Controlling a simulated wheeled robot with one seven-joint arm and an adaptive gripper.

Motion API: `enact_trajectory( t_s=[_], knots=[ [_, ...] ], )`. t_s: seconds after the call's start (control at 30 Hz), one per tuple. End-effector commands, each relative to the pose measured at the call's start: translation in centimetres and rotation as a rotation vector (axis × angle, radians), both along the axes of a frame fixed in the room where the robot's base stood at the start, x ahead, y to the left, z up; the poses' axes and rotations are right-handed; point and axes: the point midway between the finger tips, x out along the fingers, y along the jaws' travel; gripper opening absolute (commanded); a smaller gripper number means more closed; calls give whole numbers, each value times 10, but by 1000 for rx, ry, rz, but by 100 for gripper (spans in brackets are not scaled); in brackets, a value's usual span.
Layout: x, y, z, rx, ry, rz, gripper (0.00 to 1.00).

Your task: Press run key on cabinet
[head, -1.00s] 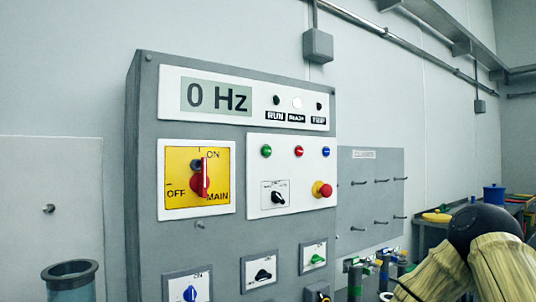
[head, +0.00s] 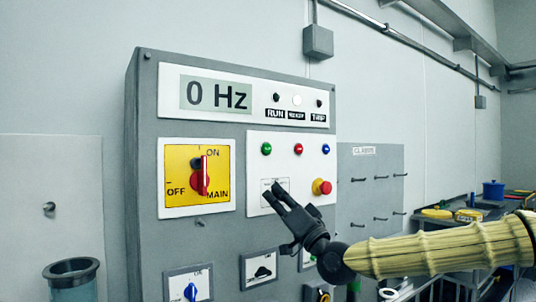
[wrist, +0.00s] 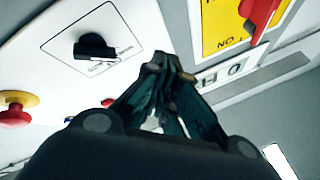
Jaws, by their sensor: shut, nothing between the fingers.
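The grey control cabinet (head: 150,240) stands in front of me, its display (head: 216,95) reading 0 Hz. A lamp strip beside the display carries a RUN label (head: 275,113) under a dark lamp. Below it, a white panel holds a green button (head: 266,149), a red button (head: 298,149) and a blue button (head: 325,149). No legible label marks a run key among these buttons. My gripper (head: 272,190) is shut and empty in front of this panel, below the green button, partly covering the black selector knob.
A red mushroom stop button on a yellow base (head: 322,187) sits right of my fingers. The yellow main switch panel (head: 180,205) with a red handle is at left. Black selector knob (wrist: 92,46) is close in the wrist view. A pegboard (head: 370,195) hangs at right.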

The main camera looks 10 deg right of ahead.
Motion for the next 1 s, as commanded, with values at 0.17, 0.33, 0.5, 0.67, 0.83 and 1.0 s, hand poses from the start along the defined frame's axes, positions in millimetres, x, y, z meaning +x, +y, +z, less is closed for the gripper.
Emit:
enact_trajectory(
  t_s=[0.17, 0.33, 0.5, 0.67, 0.83, 1.0],
  knots=[
    [-23, -33, 72, 53, -128, -21, 0],
    [-38, -50, 109, 80, -199, -31, 0],
    [-43, -56, 120, 88, -220, -35, 0],
    [-43, -56, 120, 89, -221, -35, 0],
    [-43, -56, 120, 88, -220, -35, 0],
    [-35, -53, 120, 88, -219, -35, 0]
  ],
)
